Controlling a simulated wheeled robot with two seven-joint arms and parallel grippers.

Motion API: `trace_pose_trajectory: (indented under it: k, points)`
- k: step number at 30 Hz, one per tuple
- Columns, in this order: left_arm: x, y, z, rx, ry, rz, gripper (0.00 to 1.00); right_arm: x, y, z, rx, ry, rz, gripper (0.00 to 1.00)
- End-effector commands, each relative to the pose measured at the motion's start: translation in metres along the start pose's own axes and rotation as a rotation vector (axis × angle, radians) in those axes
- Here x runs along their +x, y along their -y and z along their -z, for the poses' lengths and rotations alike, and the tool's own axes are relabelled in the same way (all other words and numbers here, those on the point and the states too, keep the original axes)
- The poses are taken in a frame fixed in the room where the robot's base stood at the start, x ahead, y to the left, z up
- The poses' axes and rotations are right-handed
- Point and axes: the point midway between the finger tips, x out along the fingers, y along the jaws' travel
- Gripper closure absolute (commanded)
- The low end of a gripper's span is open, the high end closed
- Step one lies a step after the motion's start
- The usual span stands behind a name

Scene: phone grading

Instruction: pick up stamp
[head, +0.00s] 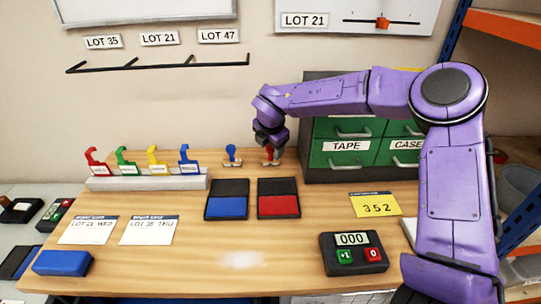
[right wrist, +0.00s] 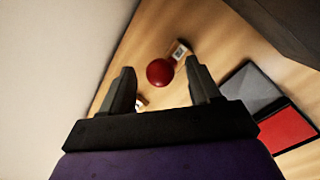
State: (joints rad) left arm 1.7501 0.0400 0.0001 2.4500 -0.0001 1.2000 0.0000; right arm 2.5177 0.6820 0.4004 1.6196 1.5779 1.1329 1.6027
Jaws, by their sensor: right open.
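A red-handled stamp (head: 270,156) stands at the back of the table, just below my right gripper (head: 270,138). In the right wrist view the stamp's round red knob (right wrist: 160,72) shows between and slightly beyond the two fingertips (right wrist: 160,80). The fingers are apart, with the knob clear of both. A blue-handled stamp (head: 231,153) stands to its left. A red ink pad (head: 278,205) and a blue ink pad (head: 227,207) lie open in front of the stamps. My left gripper is out of view.
A dark cabinet with green drawers (head: 345,128) stands close to the right of the stamps. A rack (head: 150,183) with several coloured clips is at the left. A counter (head: 352,254), a yellow note (head: 375,205) and white cards (head: 148,231) lie nearer. The wall is close behind.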

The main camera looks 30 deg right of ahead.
Motion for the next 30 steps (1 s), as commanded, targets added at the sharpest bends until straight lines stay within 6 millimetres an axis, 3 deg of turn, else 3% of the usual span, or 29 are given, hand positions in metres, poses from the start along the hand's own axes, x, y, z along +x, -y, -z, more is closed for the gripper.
trace_pose_trajectory:
  k: [2, 7, 8, 20, 24, 30]
  points:
    - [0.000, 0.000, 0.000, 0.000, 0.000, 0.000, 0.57, 0.000, 0.000, 0.000, 0.000, 0.000, 0.000, 0.41]
    - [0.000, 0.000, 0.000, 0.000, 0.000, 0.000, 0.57, 0.000, 0.000, 0.000, 0.000, 0.000, 0.000, 0.97]
    - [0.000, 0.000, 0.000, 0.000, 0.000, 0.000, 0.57, 0.000, 0.000, 0.000, 0.000, 0.000, 0.000, 1.00]
    - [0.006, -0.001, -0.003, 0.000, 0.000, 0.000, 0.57, -0.006, -0.002, -0.002, 0.002, 0.001, -0.002, 1.00]
    - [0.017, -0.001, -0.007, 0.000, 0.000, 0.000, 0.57, -0.025, -0.009, -0.008, 0.004, 0.000, -0.004, 1.00]
    - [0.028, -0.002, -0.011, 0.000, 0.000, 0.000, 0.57, -0.073, 0.001, 0.001, 0.000, 0.001, -0.006, 1.00]
